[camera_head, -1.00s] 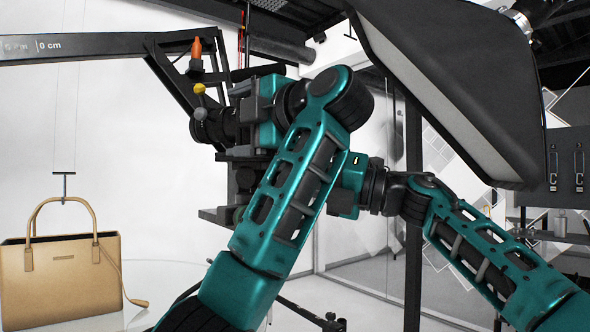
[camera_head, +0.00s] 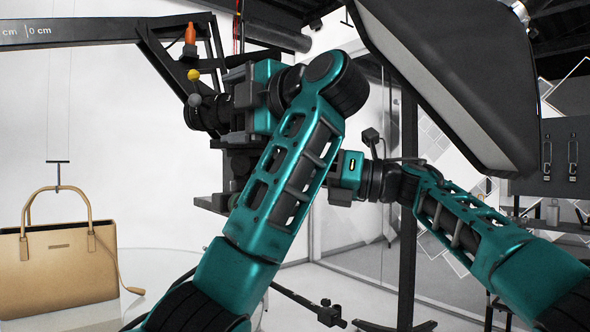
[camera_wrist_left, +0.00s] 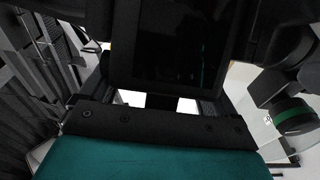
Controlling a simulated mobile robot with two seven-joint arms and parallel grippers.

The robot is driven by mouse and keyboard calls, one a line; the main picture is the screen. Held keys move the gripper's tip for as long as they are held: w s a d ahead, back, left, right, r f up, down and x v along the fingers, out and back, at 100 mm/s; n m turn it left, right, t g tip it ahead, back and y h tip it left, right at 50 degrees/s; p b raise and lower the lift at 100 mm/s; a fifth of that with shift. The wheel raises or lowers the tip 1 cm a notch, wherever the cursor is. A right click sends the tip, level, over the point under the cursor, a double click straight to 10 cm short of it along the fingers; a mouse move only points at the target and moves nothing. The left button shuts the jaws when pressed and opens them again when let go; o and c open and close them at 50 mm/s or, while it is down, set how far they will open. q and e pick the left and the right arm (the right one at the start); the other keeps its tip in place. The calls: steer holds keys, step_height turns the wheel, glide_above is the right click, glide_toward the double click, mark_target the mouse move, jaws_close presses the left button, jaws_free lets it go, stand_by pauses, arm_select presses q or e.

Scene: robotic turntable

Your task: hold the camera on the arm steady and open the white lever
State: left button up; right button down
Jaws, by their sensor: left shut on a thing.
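The black camera (camera_head: 207,113) sits on the black arm (camera_head: 90,42), its lens pointing left. My left gripper (camera_head: 240,105) is shut on the camera body, mostly hidden behind its own wrist and forearm. In the left wrist view the camera's dark back screen (camera_wrist_left: 180,48) fills the middle, between the fingers. My right gripper (camera_head: 335,186) is just to the right of and below the camera, partly behind my left arm; its fingertips are hidden. I cannot make out the white lever.
A tan handbag (camera_head: 62,268) stands on a pale round turntable (camera_head: 160,262) at the left. A large softbox light (camera_head: 450,85) hangs at the upper right, above my right arm. A dark stand (camera_head: 407,230) rises behind it.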

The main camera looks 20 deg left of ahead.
steer(key=shift+f, duration=0.15)
steer(key=c, duration=1)
jaws_free()
steer(key=shift+d, duration=0.15)
steer(key=d, duration=0.4)
steer(key=d+f, duration=0.1)
steer(key=d, duration=0.2)
steer(key=w+d, duration=0.1)
steer(key=d, duration=0.3)
steer(key=shift+d+f, duration=0.2)
steer(key=shift+d, duration=0.1)
